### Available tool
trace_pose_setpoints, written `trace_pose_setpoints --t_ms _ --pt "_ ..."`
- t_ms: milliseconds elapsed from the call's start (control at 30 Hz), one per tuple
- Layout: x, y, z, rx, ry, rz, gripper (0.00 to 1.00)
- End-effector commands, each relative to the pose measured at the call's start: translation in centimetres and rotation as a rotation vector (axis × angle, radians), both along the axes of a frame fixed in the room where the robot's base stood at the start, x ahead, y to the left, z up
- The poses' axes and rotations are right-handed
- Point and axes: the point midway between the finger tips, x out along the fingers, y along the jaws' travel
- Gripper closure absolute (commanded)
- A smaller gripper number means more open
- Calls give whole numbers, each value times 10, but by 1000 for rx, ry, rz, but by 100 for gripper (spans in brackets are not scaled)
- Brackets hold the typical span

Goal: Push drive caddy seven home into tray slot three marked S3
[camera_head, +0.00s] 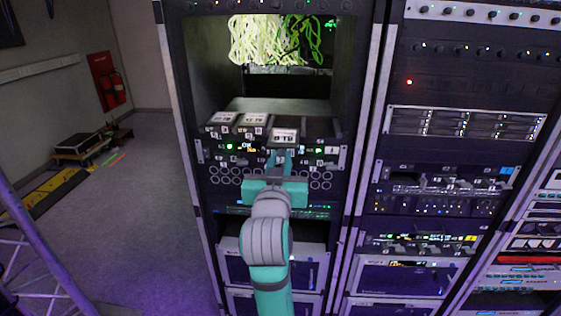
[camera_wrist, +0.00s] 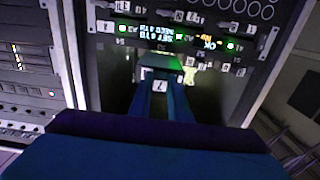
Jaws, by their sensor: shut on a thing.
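My gripper (camera_head: 280,160) is at the tray front in the middle rack, its fingers shut on a drive caddy (camera_head: 284,136) with a pale label that seems to read 8TB. In the wrist view my gripper (camera_wrist: 160,98) reaches forward around the caddy's front, where a white tag (camera_wrist: 159,85) reads 7. The caddy's body (camera_wrist: 160,62) runs ahead into an opening with a green glow. The drive tray (camera_head: 208,150) has slot labels along its front; I cannot clearly read S3. How deep the caddy sits is hidden by my fingers.
Two more labelled caddies (camera_head: 237,124) stand in the tray to the left. Yellow-green cables (camera_head: 258,42) hang above. Another rack (camera_head: 465,120) stands to the right. Floor at the left is mostly open.

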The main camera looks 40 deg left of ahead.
Motion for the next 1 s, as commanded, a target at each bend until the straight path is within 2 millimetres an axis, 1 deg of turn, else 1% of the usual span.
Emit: trace_pose_setpoints --t_ms 633,1000 --pt "0 0 1 1 -2 0 100" --pt "6 4 2 2 -3 -1 100"
